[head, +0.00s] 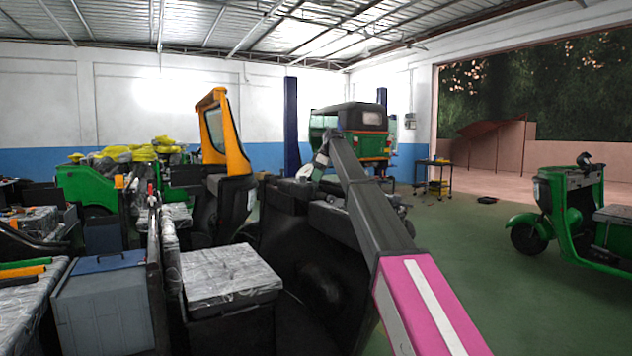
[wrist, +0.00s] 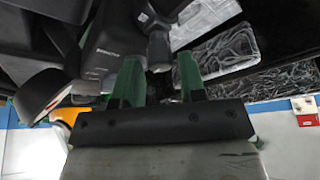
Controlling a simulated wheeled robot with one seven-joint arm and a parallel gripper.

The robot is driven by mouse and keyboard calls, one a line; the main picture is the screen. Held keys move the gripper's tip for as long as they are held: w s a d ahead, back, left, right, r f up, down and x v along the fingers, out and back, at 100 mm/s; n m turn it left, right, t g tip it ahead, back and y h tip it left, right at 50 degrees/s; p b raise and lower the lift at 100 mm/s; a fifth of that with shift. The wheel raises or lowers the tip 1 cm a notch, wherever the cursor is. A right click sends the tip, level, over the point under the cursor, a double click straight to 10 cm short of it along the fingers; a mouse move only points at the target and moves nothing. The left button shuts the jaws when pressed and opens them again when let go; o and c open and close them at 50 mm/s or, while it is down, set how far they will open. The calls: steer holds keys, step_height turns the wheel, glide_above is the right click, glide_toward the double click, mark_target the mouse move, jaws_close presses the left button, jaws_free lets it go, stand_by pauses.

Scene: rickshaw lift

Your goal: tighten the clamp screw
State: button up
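My gripper (wrist: 158,78) shows in the wrist view with two green fingers apart, pointing up the picture. A dark knob-like part (wrist: 159,48) lies just beyond the fingertips, in line with the gap. I cannot tell whether the fingers touch it, and I cannot tell for sure whether it is the clamp screw. A black housing (wrist: 105,45) with small pale lettering is beside it on the left. In the head view my arm reaches forward over a dark vehicle body (head: 310,240), and neither my fingers nor a clamp screw can be made out there.
A seat wrapped in clear plastic (head: 228,275) and a grey box with a blue lid (head: 103,305) stand at the left. A yellow-framed cab (head: 228,135) is beyond. A green rickshaw (head: 575,215) stands right. The green floor (head: 475,265) between is clear.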

steer(key=shift+x, duration=1)
steer(key=c, duration=0.6)
steer(key=shift+c, duration=0.2)
